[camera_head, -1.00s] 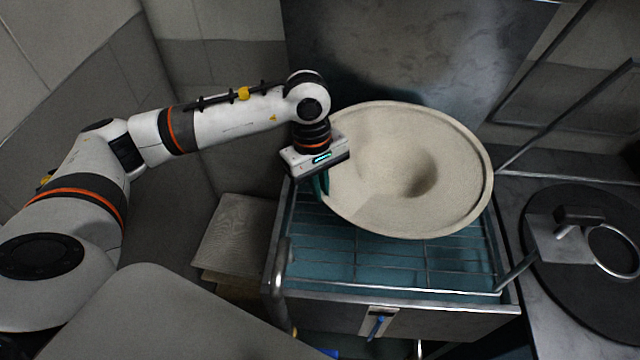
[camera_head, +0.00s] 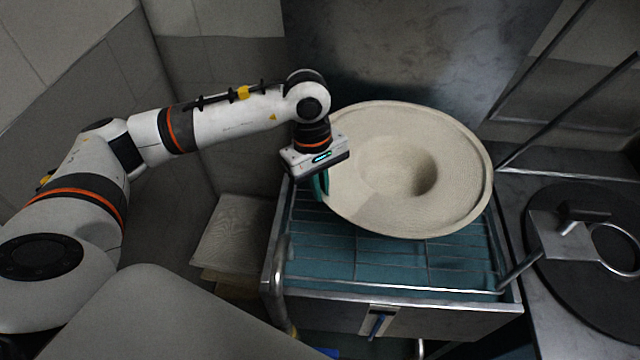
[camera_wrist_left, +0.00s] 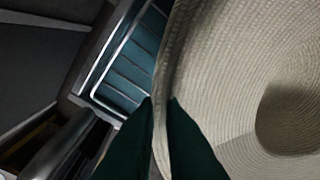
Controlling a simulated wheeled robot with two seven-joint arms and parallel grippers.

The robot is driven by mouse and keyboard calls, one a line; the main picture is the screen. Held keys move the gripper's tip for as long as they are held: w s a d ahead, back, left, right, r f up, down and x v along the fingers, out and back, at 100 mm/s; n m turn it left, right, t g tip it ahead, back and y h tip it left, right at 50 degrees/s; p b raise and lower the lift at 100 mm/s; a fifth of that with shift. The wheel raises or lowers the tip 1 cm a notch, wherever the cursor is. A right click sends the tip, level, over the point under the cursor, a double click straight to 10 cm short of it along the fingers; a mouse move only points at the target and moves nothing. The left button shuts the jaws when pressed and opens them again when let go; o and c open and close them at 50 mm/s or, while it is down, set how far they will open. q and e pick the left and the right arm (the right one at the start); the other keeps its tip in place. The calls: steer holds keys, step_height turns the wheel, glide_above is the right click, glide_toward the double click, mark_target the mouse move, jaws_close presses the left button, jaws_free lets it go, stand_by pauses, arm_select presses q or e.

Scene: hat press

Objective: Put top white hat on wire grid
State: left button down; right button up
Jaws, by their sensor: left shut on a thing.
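The white hat (camera_head: 375,205) is a wide cream woven hat, with its hollow crown opening facing up. It is over the wire grid (camera_head: 390,262), a metal rack above a teal surface, and covers the rack's back part. My left gripper (camera_head: 321,186) is shut on the left edge of the hat's brim. In the left wrist view the two dark green fingers (camera_wrist_left: 161,112) pinch the rim of the hat (camera_wrist_left: 215,75), and the wire grid (camera_wrist_left: 125,75) shows beside it. I cannot tell whether the hat touches the wires. My right gripper is not in view.
A dark round plate with a metal ring (camera_head: 612,248) stands at the right. The front strip of the grid is clear.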

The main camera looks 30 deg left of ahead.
arm_select(q)
steer(key=shift+f, duration=0.1)
steer(key=c, duration=1.5)
jaws_free()
steer(key=shift+o, duration=0.2)
step_height(320, 180, up, 12)
steer(key=a+b, duration=0.1)
steer(key=b, duration=0.2)
steer(key=shift+w+a, duration=0.3)
steer(key=shift+a, duration=0.1)
steer(key=shift+s+f, duration=0.1)
